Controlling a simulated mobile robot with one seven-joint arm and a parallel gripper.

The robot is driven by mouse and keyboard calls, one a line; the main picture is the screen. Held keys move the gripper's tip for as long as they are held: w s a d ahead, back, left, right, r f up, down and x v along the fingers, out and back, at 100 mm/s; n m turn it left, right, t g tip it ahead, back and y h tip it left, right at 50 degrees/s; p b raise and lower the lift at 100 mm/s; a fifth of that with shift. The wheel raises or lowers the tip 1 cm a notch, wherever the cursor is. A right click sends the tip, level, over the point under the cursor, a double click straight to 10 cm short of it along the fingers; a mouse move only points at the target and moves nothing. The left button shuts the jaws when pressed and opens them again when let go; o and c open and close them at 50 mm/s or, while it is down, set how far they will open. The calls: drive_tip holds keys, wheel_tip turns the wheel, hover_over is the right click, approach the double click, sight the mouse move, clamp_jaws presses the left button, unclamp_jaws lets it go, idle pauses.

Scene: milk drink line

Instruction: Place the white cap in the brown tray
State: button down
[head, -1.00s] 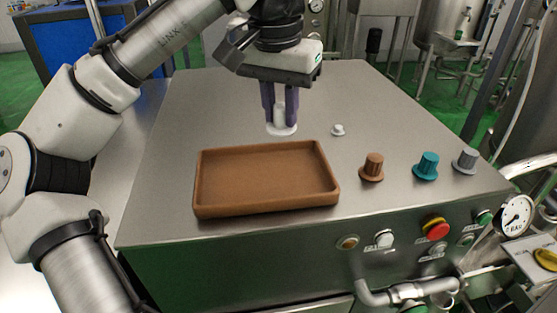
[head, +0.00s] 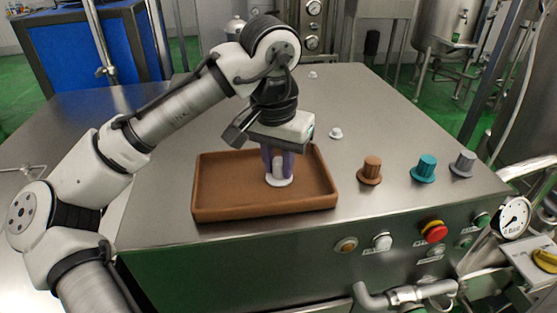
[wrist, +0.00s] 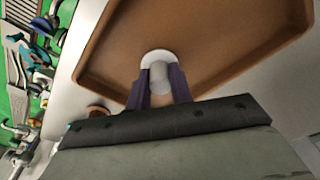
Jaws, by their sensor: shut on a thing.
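The white cap (head: 279,180) has a round flange and a narrower knob. My gripper (head: 278,164) is shut on its knob, with the flange facing down. The cap is over the right part of the brown tray (head: 205,214). I cannot tell whether the flange touches the tray floor. In the wrist view the white cap (wrist: 157,62) sits between the purple fingers of my gripper (wrist: 160,85), with the bare brown floor of the tray (wrist: 220,40) behind it.
A brown knob-shaped cap (head: 370,170), a teal one (head: 424,168) and a grey one (head: 463,164) stand right of the tray. A small white piece (head: 336,133) stands behind it. Buttons, including a red one (head: 434,232), line the front panel. The steel top (head: 380,110) is mostly clear.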

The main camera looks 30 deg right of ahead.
sight(275, 181)
drive_tip(key=shift+f, duration=0.2)
drive_tip(key=c, duration=1.2)
unclamp_jaws()
drive_tip(key=shift+c, duration=0.2)
drive_tip(key=shift+r, duration=0.1)
wheel_tip(275, 181, up, 12)
drive_tip(key=a, duration=0.1)
drive_tip(key=shift+s, duration=0.45)
drive_tip(key=shift+r, duration=0.1)
